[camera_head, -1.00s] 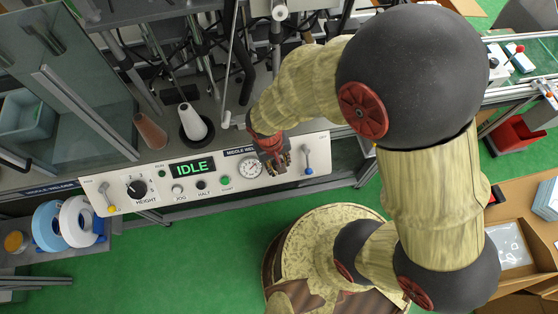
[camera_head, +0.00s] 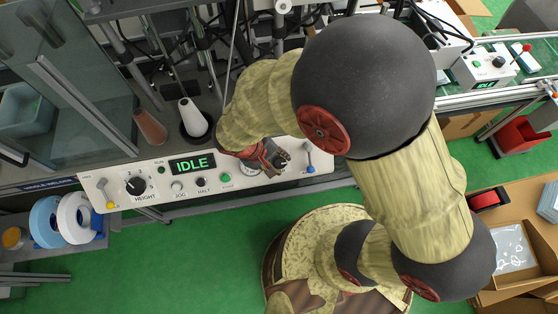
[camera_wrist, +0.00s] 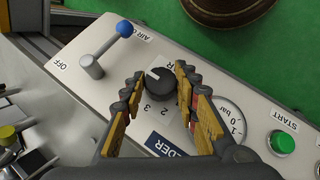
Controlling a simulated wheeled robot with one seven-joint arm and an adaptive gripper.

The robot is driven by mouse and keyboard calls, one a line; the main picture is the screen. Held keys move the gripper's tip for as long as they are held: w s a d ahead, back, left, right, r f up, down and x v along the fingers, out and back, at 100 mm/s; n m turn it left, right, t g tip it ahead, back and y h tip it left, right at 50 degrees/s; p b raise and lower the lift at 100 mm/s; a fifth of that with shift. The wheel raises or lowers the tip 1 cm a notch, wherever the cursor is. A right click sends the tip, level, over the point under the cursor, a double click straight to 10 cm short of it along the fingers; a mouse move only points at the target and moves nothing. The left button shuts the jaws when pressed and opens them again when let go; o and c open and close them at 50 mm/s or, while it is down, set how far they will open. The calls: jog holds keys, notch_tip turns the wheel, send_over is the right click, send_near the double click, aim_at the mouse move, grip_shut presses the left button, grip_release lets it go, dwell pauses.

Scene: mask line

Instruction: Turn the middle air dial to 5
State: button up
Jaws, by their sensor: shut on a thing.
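The middle air dial (camera_wrist: 160,84) is a round black knob on the light panel, with the numerals 2 and 3 showing beside it. A pale pointer mark lies on its upper-left part in the wrist view; the number it points to is hidden. My gripper (camera_wrist: 160,74) has one finger on each side of the knob and is shut on it.
A blue-tipped air lever (camera_wrist: 124,29) stands beside the dial. A pressure gauge (camera_wrist: 230,122) and green START button (camera_wrist: 281,143) lie on its other side. The panel's display (camera_head: 192,164) reads IDLE. A black HEIGHT knob (camera_head: 136,186) sits farther left.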

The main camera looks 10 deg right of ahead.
jog(key=o, duration=1)
jog(key=shift+o, duration=0.6)
jog(key=shift+a+r, duration=0.1)
jog(key=v, duration=1.1)
jog(key=shift+a+r, duration=0.2)
jog(key=shift+r, duration=0.15)
